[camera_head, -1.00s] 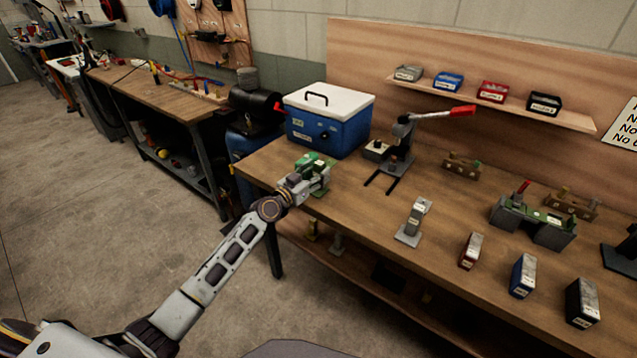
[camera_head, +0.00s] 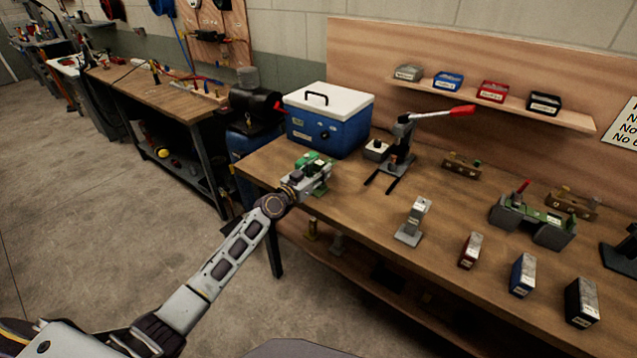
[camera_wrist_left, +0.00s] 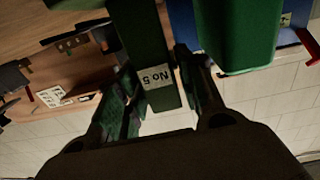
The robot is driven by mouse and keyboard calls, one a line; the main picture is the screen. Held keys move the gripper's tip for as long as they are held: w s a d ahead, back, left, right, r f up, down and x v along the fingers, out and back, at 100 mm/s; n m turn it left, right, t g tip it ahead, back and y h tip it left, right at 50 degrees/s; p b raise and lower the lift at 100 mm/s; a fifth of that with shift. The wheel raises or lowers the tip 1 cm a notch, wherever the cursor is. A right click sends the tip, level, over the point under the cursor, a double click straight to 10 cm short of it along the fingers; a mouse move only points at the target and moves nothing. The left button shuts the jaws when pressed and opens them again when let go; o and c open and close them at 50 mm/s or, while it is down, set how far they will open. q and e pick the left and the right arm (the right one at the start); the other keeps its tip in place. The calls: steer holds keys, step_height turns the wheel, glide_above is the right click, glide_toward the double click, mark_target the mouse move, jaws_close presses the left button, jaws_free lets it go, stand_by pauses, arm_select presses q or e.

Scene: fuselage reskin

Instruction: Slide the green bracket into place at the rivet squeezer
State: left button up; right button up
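The green bracket (camera_head: 313,159) is at the left end of the workbench, partly hidden by my left gripper (camera_head: 303,176). The rivet squeezer (camera_head: 402,140), with a red-tipped lever and two dark rails in front, stands right of the bracket. My right gripper is not visible.
A blue cooler (camera_head: 327,122) with a white lid stands behind the bracket. A grey stand (camera_head: 412,222), several coloured blocks and a green-and-grey fixture (camera_head: 532,220) occupy the bench's right part. Bare wood (camera_head: 350,205) lies between the bracket and the grey stand.

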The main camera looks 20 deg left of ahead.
arm_select(q)
jaws_close()
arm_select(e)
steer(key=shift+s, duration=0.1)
arm_select(q)
steer(key=shift+r, duration=0.2)
steer(key=shift+r+p, duration=0.45)
steer(key=shift+r, duration=0.45)
step_height(320, 180, up, 6)
steer(key=shift+r+p, duration=0.15)
steer(key=shift+p, duration=0.65)
steer(key=shift+r, duration=0.8)
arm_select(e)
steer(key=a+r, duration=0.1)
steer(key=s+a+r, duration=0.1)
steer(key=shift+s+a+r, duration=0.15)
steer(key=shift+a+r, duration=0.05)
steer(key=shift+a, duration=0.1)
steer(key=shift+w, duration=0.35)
